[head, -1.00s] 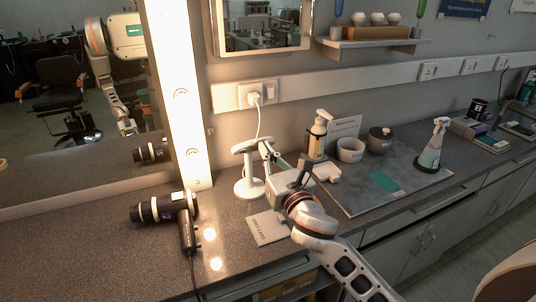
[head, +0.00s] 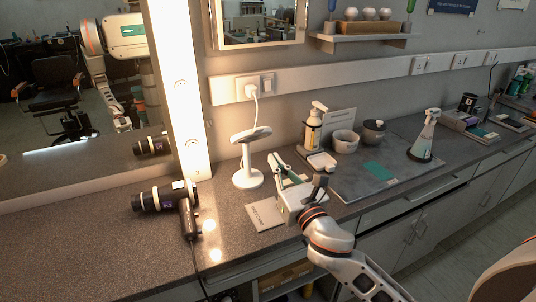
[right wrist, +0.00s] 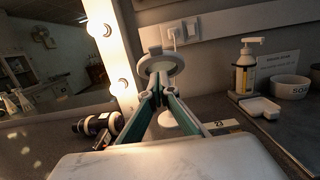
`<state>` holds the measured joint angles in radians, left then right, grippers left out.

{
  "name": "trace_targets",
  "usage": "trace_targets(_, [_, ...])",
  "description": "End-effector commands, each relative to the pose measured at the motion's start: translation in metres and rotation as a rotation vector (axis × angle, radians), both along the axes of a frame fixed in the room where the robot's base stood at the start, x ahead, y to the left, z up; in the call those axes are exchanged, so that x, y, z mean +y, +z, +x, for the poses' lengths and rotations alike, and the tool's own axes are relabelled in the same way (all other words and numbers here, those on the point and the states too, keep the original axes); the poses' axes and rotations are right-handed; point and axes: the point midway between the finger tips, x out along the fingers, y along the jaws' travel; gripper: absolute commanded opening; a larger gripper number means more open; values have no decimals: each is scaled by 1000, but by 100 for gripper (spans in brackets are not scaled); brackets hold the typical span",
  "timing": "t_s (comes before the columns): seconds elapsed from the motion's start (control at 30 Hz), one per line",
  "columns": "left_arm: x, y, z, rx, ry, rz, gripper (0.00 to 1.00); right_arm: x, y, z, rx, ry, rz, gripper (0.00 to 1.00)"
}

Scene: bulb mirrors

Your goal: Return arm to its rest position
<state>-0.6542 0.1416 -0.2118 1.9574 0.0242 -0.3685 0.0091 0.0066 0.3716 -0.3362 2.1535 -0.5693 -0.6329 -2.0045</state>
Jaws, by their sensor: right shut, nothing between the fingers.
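My right gripper (head: 273,158) is shut and empty. Its green-lined fingers point away from me, just to the right of the white round-headed stand (head: 248,178), with a small gap between them in the head view. In the right wrist view the fingertips (right wrist: 154,84) come together in front of the stand (right wrist: 162,62) and hide part of its stem. The right arm reaches in from the lower right over the counter's front edge. My left gripper is not in view.
A hair dryer (head: 165,199) lies at left on the counter, and a small card (head: 265,214) lies below the gripper. A tray (head: 345,187) with a pump bottle (head: 314,128), bowl (head: 344,141) and spray bottle (head: 424,138) is at right. A lit mirror frame (head: 178,95) stands behind.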

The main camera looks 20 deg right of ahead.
Motion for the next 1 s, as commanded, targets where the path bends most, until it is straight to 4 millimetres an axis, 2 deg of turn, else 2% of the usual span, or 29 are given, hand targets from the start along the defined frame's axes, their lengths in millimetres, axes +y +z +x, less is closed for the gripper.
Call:
trace_targets(0.1, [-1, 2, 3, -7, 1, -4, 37, 0, -3, -24, 2, 1, -1, 0])
trace_targets(0.23, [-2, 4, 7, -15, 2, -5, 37, -1, -3, -40, 1, 1, 0, 0])
trace_targets(0.4, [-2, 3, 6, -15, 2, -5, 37, -2, -2, -50, 0, 0, -1, 0])
trace_targets(0.63, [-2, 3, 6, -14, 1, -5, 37, -6, -8, -53, 20, -9, 51, 0])
trace_targets(0.77, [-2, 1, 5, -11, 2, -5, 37, -21, -30, -62, 92, -57, 265, 0])
trace_targets(0.87, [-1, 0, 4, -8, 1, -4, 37, -40, -59, -76, 169, -129, 527, 0])
trace_targets(1.0, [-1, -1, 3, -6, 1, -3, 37, -65, -104, -105, 254, -271, 915, 0])
